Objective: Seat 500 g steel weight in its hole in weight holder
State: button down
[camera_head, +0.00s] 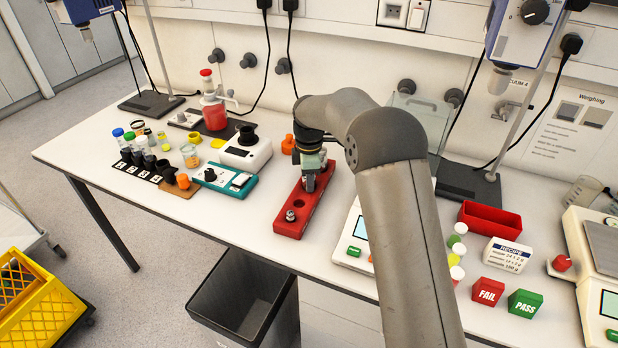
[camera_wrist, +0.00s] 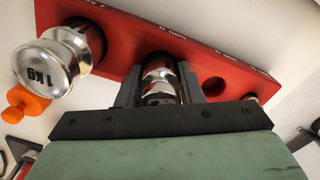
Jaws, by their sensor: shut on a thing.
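The red weight holder (camera_head: 283,228) lies on the bench and also shows in the wrist view (camera_wrist: 205,52). My gripper (camera_head: 311,187) is over the holder, pointing down. In the wrist view my gripper (camera_wrist: 160,90) is shut on a shiny steel weight (camera_wrist: 160,78), taken as the 500 g one; its label is not readable. A dark hole edge shows just behind the held weight. I cannot tell how deep it sits. A bigger steel weight marked 1 kg (camera_wrist: 45,66) stands at one side of it. An empty hole (camera_wrist: 213,87) is on the other side.
A small steel weight (camera_head: 290,215) stands in the holder's near end. A white scale (camera_head: 352,240) is right of the holder. A teal device (camera_head: 222,182) and an orange knob-shaped thing (camera_head: 288,144) are to the left. Bare bench lies in front.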

jog(key=shift+r+p, duration=0.6)
jog(key=shift+r, duration=0.1)
dwell(0.3)
jog(key=shift+f+b, duration=0.45)
jog(key=shift+f, duration=0.45)
dwell(0.4)
jog(key=shift+r, duration=0.25)
jog(key=shift+r+p, duration=0.6)
dwell(0.4)
jog(key=shift+f+b, duration=0.4)
jog(key=shift+f, duration=0.4)
jog(key=shift+r, duration=0.15)
